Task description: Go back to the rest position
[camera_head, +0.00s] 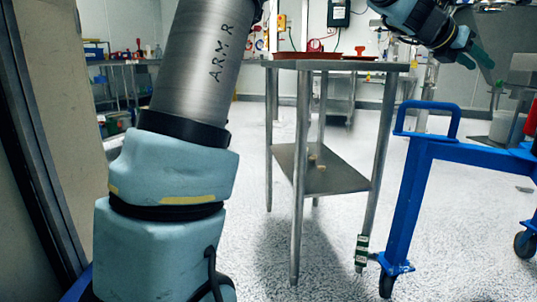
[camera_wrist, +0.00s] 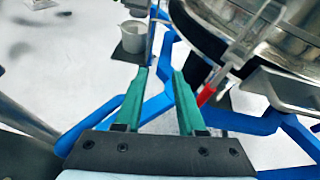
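My gripper (camera_head: 478,58) is at the upper right of the head view, at the end of my raised arm, above and beyond the blue frame. In the wrist view my gripper (camera_wrist: 160,73) shows two green fingers with a clear gap between them. It is open and nothing is held between the fingers. The steel drum of the powder sifter (camera_wrist: 215,35) is close, just to the right of the fingertips in the wrist view. A clamp lever with a red tip (camera_wrist: 206,95) lies beside the right finger.
A blue wheeled frame (camera_head: 407,200) stands at the right. A steel table (camera_head: 400,67) with a red tray (camera_head: 307,56) stands in the middle. A light container (camera_wrist: 134,37) sits beyond the fingers. Open floor (camera_head: 262,150) lies left of the table; a dark-edged panel (camera_head: 45,130) borders the left.

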